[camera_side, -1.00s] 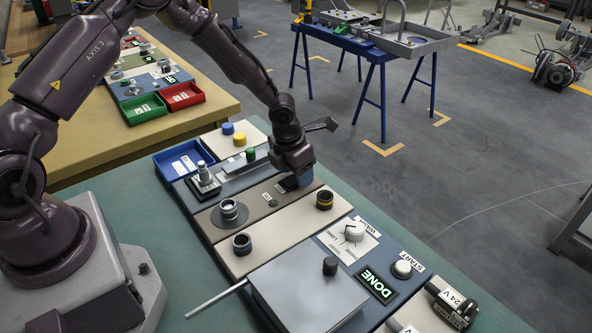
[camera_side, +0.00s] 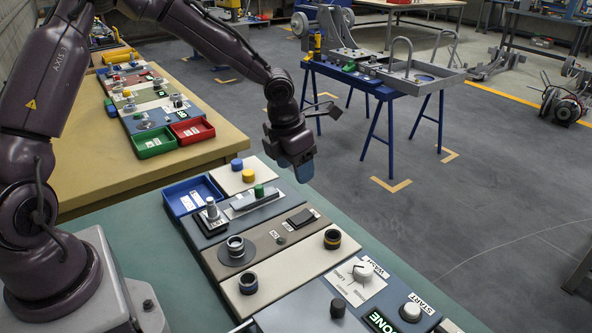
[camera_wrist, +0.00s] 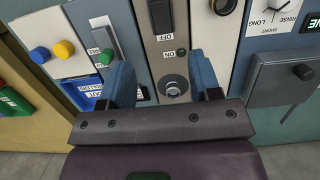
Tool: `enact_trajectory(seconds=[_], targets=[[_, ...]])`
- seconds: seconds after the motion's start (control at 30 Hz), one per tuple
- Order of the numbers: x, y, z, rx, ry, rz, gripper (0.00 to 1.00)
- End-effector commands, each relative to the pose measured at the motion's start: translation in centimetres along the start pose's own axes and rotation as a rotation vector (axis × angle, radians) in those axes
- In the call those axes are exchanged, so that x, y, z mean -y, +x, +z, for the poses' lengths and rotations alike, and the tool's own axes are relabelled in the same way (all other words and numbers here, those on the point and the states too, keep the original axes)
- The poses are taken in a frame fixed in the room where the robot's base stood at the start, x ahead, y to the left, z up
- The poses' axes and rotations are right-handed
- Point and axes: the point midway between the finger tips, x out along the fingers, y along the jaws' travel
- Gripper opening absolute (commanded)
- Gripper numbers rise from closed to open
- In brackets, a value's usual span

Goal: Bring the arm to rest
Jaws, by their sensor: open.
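My gripper (camera_side: 291,160) hangs above the far part of the control panel, clear of its surface, in the side view. In the wrist view its two blue fingers (camera_wrist: 162,72) are spread apart with nothing between them. Below it on a brown strip is a black rocker switch (camera_side: 301,217), which also shows in the wrist view (camera_wrist: 161,15). A round silver-and-black fitting (camera_wrist: 174,86) appears between the fingers in the wrist view. The panel's display (camera_side: 383,322) is partly cut off by the lower frame edge.
A blue tray (camera_side: 193,197), a blue button (camera_side: 237,164), a yellow button (camera_side: 249,176) and a green knob (camera_side: 259,191) are at the panel's far end. A white dial (camera_side: 362,271) and a white start button (camera_side: 410,311) are nearer. A blue trestle table (camera_side: 385,92) stands behind.

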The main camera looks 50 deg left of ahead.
Motion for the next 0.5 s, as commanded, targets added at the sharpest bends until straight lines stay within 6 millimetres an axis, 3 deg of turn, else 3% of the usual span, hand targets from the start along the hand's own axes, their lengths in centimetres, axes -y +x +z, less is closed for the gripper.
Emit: enact_trajectory(seconds=[0.27,0.4,0.5], targets=[[0.2,0.0,0.9,0.052,0.046,-0.012,0.57],[0.0,0.2,3.0,0.239,0.314,0.03,0.57],[0.0,-1.6,4.5,0.404,0.628,0.11,0.57]])
